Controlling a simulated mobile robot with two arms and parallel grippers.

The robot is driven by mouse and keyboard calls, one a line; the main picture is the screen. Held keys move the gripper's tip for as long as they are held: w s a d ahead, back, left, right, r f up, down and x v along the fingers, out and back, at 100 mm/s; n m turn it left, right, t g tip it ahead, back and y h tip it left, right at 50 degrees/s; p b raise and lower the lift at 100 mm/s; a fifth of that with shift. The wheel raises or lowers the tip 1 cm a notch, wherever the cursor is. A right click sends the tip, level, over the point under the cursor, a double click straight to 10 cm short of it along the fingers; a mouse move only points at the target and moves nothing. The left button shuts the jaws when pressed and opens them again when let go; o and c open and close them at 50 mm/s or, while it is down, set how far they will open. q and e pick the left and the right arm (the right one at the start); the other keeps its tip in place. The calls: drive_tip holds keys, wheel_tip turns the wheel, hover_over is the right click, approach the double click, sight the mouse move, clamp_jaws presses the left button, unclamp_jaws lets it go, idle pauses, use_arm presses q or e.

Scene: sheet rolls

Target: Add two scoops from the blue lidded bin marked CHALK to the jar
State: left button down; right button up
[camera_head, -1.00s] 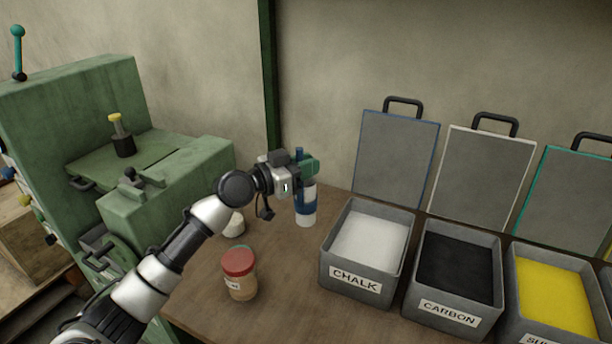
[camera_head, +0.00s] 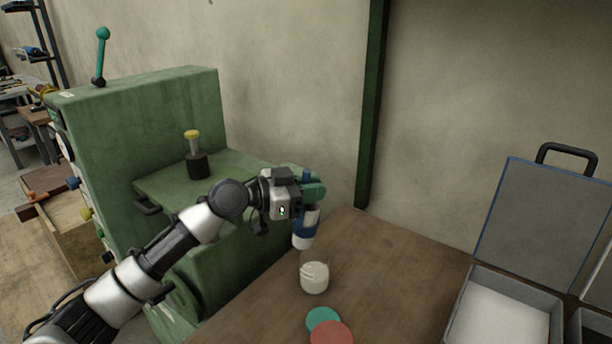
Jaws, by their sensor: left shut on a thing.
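My left gripper (camera_head: 314,191) is shut on a blue and white tool (camera_head: 305,229) that looks like a scoop. It holds the tool upright, with the blue end up and the white part down. In the picture the tool's lower end is just above and slightly left of the glass jar (camera_head: 314,279), which stands on the table with pale contents. I cannot tell how far apart they are. The chalk bin (camera_head: 459,315), grey and filled with white powder, is at the lower right. Its blue-edged lid (camera_head: 545,222) stands open. My right gripper is out of view.
A teal lid (camera_head: 321,318) and a red lid (camera_head: 331,333) show at the bottom edge, in front of the jar. A green machine (camera_head: 150,130) stands close at the left. The wooden table (camera_head: 395,265) is clear between jar and bin.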

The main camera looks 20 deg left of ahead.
use_arm(q)
drive_tip(key=s+d+f+m+t+y+p, duration=0.1)
drive_tip(key=d+f+m+y+p, duration=0.3)
drive_tip(key=f+m+y+p, duration=0.2)
drive_tip(key=s+d+f+m+y+p, duration=0.2)
drive_tip(key=d+f+m+y+p, duration=0.3)
drive_tip(key=f+p, duration=0.3)
drive_tip(key=shift+s+f+m+t+y, duration=0.35)
drive_tip(key=shift+f+m+y, duration=0.3)
drive_tip(key=shift+f, duration=0.55)
drive_tip(key=shift+w, duration=0.1)
idle(0.5)
idle(0.7)
